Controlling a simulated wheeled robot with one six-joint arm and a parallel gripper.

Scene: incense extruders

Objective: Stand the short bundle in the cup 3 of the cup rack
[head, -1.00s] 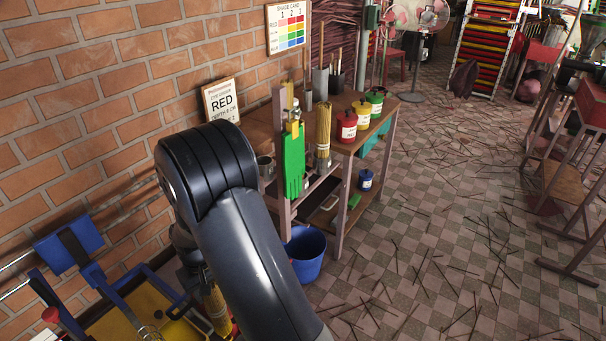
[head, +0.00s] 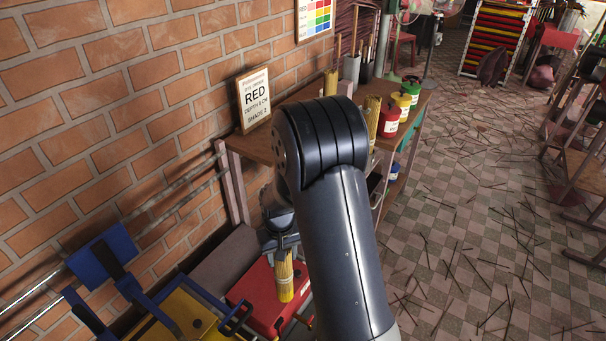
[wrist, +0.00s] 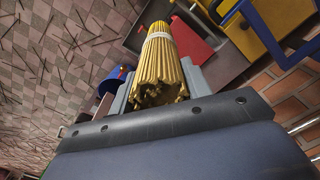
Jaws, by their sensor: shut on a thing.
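My gripper (head: 281,240) is shut on a bundle of yellow sticks (head: 285,277) with a pale band. The bundle hangs roughly upright, over or in front of a red box. In the wrist view the same bundle (wrist: 162,72) points away from the camera between the jaws (wrist: 160,90), its near stick ends clear. I cannot make out the cup rack or cup 3; my arm covers part of the workbench top. Two other stick bundles, one at the back (head: 331,84) and one beside the arm (head: 372,112), stand on the bench.
The wooden workbench (head: 255,147) stands against the brick wall. It carries a sign reading RED, depth and shade (head: 254,99), and red (head: 389,121), yellow (head: 402,104) and green (head: 411,88) jars. A red box (head: 262,298) and blue-yellow frame (head: 185,310) lie low in front.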

